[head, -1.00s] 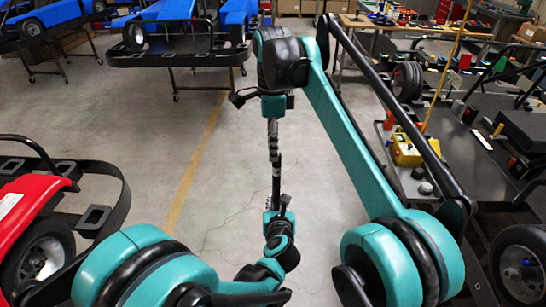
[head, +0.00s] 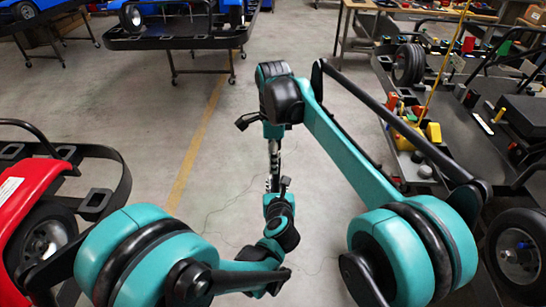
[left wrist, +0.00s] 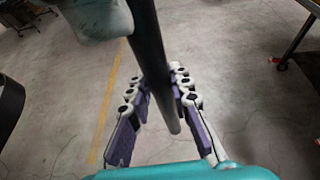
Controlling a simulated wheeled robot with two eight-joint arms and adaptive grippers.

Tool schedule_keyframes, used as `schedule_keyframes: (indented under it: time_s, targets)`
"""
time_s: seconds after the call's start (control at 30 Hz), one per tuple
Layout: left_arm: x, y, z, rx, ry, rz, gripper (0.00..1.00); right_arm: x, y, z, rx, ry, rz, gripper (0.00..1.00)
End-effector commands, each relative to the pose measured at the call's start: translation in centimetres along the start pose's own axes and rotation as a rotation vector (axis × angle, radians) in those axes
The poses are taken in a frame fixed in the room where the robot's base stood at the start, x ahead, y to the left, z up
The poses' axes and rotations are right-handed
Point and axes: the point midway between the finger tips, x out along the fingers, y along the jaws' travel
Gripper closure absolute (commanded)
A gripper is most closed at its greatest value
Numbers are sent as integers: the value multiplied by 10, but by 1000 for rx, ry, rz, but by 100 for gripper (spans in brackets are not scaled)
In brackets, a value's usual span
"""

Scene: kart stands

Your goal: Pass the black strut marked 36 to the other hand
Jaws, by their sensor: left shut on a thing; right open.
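The black strut (left wrist: 152,60) runs lengthwise through the left wrist view, a slim dark bar between the purple-padded fingers of my left gripper (left wrist: 163,103). My left gripper is shut on it. In the head view my left gripper (head: 273,184) is in the middle, just below my right gripper (head: 273,150), which points down towards it. My right gripper is open. The strut is mostly hidden between the two hands there, and I cannot tell whether it lies between the right fingers. The number 36 cannot be read.
A red kart (head: 22,205) on a black stand is at left. Blue karts on a wheeled stand (head: 175,38) are at the back. Bare grey floor lies around the hands.

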Motion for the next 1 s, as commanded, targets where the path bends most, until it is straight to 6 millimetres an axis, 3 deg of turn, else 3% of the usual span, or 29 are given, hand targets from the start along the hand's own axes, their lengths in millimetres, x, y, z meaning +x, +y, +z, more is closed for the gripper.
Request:
schedule_keyframes:
  time_s: [0.03, 0.2, 0.3, 0.33, 0.4, 0.77, 1.0]
  targets:
    - [0, 0, 0, 0, -1, 0, 100, 0, 0, 0, 0, 0, 0, 57]
    - [0, 0, 0, 0, -1, 0, 100, 0, 0, 0, 0, 0, 0, 100]
    - [0, 0, 0, 1, -1, 0, 100, 0, 0, 0, 0, 0, -1, 100]
    - [0, 0, 0, 1, -1, 0, 75, -1, 0, 0, 0, 0, -1, 100]
    - [0, 0, 0, 0, -1, 0, 56, -1, 0, 0, 0, 0, -1, 100]
    - [-3, 0, 0, 0, 0, -1, 56, -1, 0, 0, 0, 0, 0, 100]
    - [-39, -1, 0, 3, 0, -5, 56, -1, 0, 0, 0, 0, 0, 100]
